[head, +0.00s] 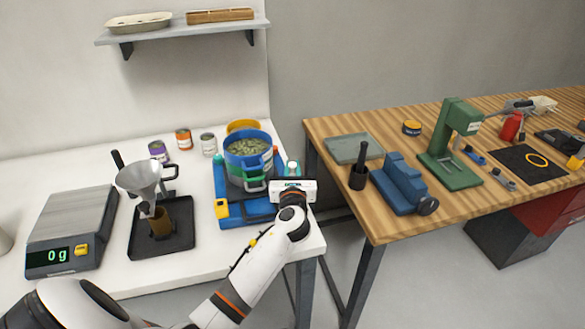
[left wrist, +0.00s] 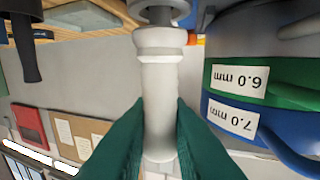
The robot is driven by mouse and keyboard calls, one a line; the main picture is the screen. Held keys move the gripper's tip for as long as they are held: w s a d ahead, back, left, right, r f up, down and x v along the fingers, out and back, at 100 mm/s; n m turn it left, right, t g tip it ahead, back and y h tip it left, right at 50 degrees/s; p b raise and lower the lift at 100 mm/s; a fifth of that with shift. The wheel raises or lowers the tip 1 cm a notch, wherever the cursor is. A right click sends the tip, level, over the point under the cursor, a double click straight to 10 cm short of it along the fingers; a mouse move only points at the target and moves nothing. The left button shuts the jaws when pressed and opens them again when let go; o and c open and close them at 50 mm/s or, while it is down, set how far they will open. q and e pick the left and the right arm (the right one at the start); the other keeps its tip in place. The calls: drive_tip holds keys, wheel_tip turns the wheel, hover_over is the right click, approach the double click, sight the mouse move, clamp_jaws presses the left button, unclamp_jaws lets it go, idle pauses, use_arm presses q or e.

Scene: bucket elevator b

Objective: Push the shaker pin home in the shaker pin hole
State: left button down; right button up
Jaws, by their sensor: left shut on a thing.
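The shaker pin (left wrist: 160,75) is a pale, stepped cylinder in the left wrist view, which looks upside down. My left gripper (left wrist: 160,125) is shut on it with green fingers on both sides. The pin's far end meets a dark grey round part (left wrist: 162,10) at the frame's top edge; I cannot tell how deep it sits. In the head view my left gripper (head: 293,186) is at the right side of the blue shaker (head: 232,209), beside the sieve stack (head: 249,152). The shaker pin hole is not clearly visible. My right gripper is not in view.
The sieve stack, with rings labelled 6.0 mm (left wrist: 236,82) and 7.0 mm (left wrist: 234,115), stands close beside the pin. A funnel stand (head: 143,176) and a scale (head: 72,228) are to the left. A wooden bench (head: 380,224) stands right, across a gap.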

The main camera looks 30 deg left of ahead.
use_arm(q)
drive_tip(key=shift+f+b, duration=0.3)
drive_tip(key=shift+f, duration=0.15)
drive_tip(key=c, duration=1.3)
unclamp_jaws()
drive_tip(key=shift+s+d, duration=0.1)
drive_tip(key=shift+s, duration=0.05)
drive_tip(key=b+v, duration=0.1)
drive_tip(key=v, duration=1)
drive_tip(key=shift+s+d, duration=0.25)
drive_tip(key=shift+d, duration=0.05)
